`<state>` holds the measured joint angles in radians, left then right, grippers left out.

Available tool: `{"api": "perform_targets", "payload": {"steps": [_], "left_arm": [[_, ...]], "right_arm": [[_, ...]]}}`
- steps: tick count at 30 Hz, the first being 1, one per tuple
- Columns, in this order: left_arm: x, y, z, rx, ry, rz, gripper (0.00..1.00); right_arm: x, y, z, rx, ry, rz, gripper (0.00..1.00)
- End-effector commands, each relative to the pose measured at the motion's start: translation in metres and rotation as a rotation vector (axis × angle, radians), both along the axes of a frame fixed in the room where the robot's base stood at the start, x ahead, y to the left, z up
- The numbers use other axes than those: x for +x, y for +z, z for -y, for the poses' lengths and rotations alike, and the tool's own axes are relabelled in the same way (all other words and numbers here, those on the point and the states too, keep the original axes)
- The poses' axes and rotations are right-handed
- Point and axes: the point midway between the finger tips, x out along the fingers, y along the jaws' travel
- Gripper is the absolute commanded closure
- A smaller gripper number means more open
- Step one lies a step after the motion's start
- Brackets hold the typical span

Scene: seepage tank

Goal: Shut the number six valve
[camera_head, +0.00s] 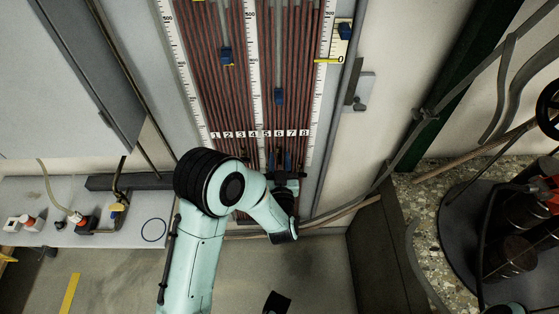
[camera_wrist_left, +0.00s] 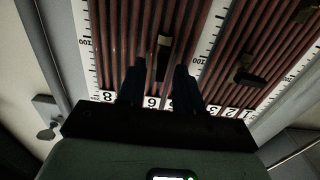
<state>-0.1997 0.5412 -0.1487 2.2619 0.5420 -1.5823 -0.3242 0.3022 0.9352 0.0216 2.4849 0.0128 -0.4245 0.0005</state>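The panel of reddish tubes (camera_head: 224,100) has number plates 1 to 8 along its lower edge; the number six plate (camera_head: 279,133) is right of the middle. My left gripper (camera_head: 280,160) is just below the plates, around five to seven. In the left wrist view, the plates appear in reverse order. There the two dark fingers of my left gripper (camera_wrist_left: 158,88) are open and apart, on either side of the six plate (camera_wrist_left: 151,102). A small pale-and-dark fitting (camera_wrist_left: 163,55) shows between the fingers; I cannot tell whether it is the valve or whether they touch it.
Blue clips (camera_head: 226,55) sit higher on the panel. A grey bench (camera_head: 150,205) with small fittings is at the left. A speckled stone top (camera_head: 440,215) with dark equipment is at the right. A dark piece (camera_head: 277,302) at the bottom edge is unclear.

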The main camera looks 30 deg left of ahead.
Motion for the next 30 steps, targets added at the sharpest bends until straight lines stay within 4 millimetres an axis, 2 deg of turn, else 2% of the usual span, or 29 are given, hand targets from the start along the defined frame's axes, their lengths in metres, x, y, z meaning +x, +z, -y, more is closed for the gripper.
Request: {"api": "perform_targets", "payload": {"steps": [3, 5, 6, 7, 20, 30], "left_arm": [[-0.0002, -0.0002, 0.0, 0.0, 0.0, 0.0, 0.65], [-0.0002, -0.0002, 0.0, 0.0, 0.0, 0.0, 0.81], [-0.0003, -0.0002, 0.0001, 0.0, 0.0, 0.0, 0.94], [-0.0003, -0.0002, 0.0001, 0.0, 0.0, 0.0, 1.0], [-0.0002, 0.0001, 0.0008, 0.039, 0.0, -0.024, 1.0], [0.0014, 0.0005, 0.004, 0.24, -0.001, -0.147, 1.0]], "right_arm": [[-0.0001, -0.0001, -0.0001, 0.0, 0.0, 0.0, 0.53], [-0.0001, -0.0001, -0.0001, 0.0, 0.0, 0.0, 0.53], [-0.0001, -0.0001, -0.0001, 0.0, 0.0, 0.0, 0.53], [-0.0001, -0.0001, -0.0001, 0.0, 0.0, 0.0, 0.53], [-0.0004, 0.0015, -0.0002, 0.001, 0.001, -0.002, 0.53], [-0.0031, 0.0083, -0.0001, 0.002, 0.002, -0.011, 0.53]]}}
